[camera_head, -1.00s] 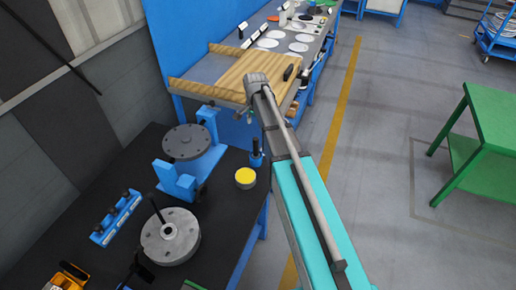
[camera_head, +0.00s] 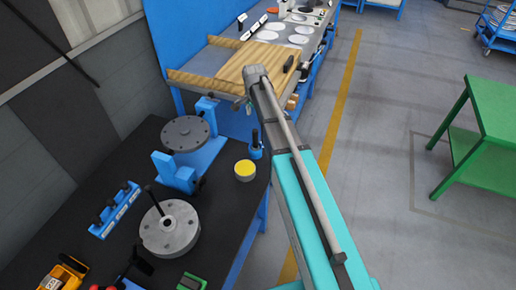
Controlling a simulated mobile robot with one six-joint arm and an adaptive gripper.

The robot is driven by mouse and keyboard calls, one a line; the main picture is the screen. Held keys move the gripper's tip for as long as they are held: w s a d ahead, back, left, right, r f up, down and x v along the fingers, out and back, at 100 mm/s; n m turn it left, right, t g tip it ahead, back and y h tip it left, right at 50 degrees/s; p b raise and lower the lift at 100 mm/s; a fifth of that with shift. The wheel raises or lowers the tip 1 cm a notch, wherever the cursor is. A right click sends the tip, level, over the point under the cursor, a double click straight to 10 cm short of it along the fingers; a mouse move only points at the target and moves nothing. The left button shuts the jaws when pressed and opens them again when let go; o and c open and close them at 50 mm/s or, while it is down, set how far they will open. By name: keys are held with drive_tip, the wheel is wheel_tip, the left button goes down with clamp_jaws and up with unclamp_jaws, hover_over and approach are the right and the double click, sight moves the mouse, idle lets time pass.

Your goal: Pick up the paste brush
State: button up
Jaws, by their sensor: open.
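A slim black handle stands upright in a small blue holder (camera_head: 256,152) near the right edge of the black bench; it looks like the paste brush (camera_head: 255,137). A round tin with a yellow top (camera_head: 245,170) stands just in front of it. My arm reaches up from the bottom, right of the holder. A small grey part at the arm's far end, above and left of the brush, looks like my gripper (camera_head: 240,104). It is open and apart from the brush. Most of it is hidden behind my arm.
On the black bench (camera_head: 85,215) are a grey flanged shell (camera_head: 169,229), a round flange plate on a blue stand (camera_head: 185,132), a blue rack (camera_head: 115,210) and a yellow-black tool (camera_head: 62,275). A wooden board (camera_head: 260,68) lies behind.

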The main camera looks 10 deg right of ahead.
sight(255, 136)
drive_tip(key=shift+f+b, duration=3)
drive_tip(key=shift+f, duration=0.3)
drive_tip(key=shift+s+d+f+b, duration=0.1)
drive_tip(key=shift+f+b, duration=2.5)
clamp_jaws()
